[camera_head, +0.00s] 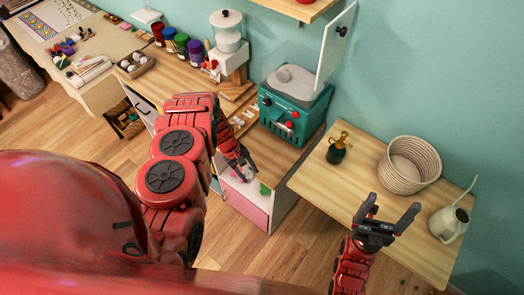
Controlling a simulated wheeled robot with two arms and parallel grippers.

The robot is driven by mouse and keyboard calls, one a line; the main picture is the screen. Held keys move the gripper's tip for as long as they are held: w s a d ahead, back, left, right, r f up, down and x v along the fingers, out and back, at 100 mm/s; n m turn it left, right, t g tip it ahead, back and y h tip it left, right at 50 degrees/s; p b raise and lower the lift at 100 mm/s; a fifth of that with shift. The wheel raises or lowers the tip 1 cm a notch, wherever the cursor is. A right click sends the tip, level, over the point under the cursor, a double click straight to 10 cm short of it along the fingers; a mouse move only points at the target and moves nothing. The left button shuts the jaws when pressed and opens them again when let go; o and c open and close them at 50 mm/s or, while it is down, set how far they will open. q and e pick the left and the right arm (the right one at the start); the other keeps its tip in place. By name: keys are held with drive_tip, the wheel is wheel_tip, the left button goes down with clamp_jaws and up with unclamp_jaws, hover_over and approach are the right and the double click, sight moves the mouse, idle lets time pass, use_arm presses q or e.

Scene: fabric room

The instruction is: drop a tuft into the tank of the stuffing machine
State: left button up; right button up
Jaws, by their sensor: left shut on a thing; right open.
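The teal stuffing machine (296,118) stands at the right end of the wooden counter. Its clear tank (275,62) is on top, with a pale rounded mass (291,78) inside, and a white panel (336,46) stands open at its right. My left gripper (244,171) is below and left of the machine, in front of the counter. It is shut on a small whitish tuft (247,173), largely hidden by the fingers. My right gripper (391,216) is open and empty above the right wooden table.
The right table (320,184) holds a dark sprayer (337,150), a coiled rope basket (408,165) and a pale watering can (448,222). A white-topped appliance (228,37) and several coloured jars (181,41) stand further left on the counter. A wall shelf (299,9) hangs above.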

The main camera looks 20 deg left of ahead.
use_arm(q)
drive_tip(key=w+b, duration=0.2)
drive_tip(key=w, duration=0.1)
drive_tip(key=w+f+b, duration=0.1)
drive_tip(key=w+b, duration=0.1)
drive_tip(key=b, duration=0.1)
drive_tip(key=w+f+b, duration=0.1)
drive_tip(key=w+b, duration=0.2)
drive_tip(key=shift+w+d+f, duration=0.1)
drive_tip(key=shift+w+d, duration=0.25)
drive_tip(key=w+b, duration=0.3)
drive_tip(key=b, duration=0.4)
drive_tip(key=shift+w+d, duration=0.1)
drive_tip(key=shift+w, duration=0.2)
drive_tip(key=shift+w+r+b, duration=0.35)
drive_tip(key=shift+r+b, duration=0.05)
drive_tip(key=shift+b, duration=0.25)
wheel_tip(320, 180, down, 3)
drive_tip(key=b, duration=0.3)
drive_tip(key=shift+f, duration=0.1)
drive_tip(key=shift+w+d+f+b, duration=0.1)
drive_tip(key=shift+f+b, duration=0.15)
drive_tip(key=shift+b, duration=0.05)
drive_tip(key=shift+r, duration=0.2)
drive_tip(key=shift+f, duration=0.15)
drive_tip(key=o, duration=0.7)
